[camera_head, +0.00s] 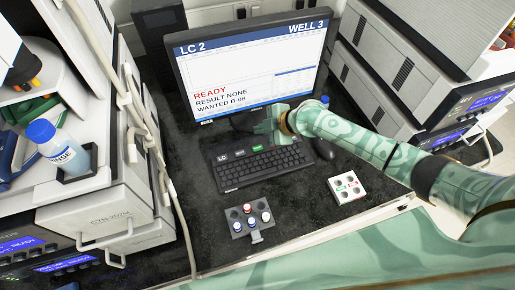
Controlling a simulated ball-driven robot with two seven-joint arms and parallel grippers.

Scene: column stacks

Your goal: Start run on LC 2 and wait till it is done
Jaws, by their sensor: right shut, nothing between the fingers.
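My right gripper (266,132) is shut and empty, just above the back of the keyboard and in front of the monitor's lower edge. Whether it touches a key cannot be told. It hides part of the key row and the monitor's stand. My left gripper is not in view.
A black mouse (324,149) lies right of the keyboard. A grey tray with vials (250,219) and a white button box (347,188) stand on the dark bench (200,215) in front. Instrument stacks rise left (110,190) and right (385,75). A blue-capped bottle (62,152) stands left.

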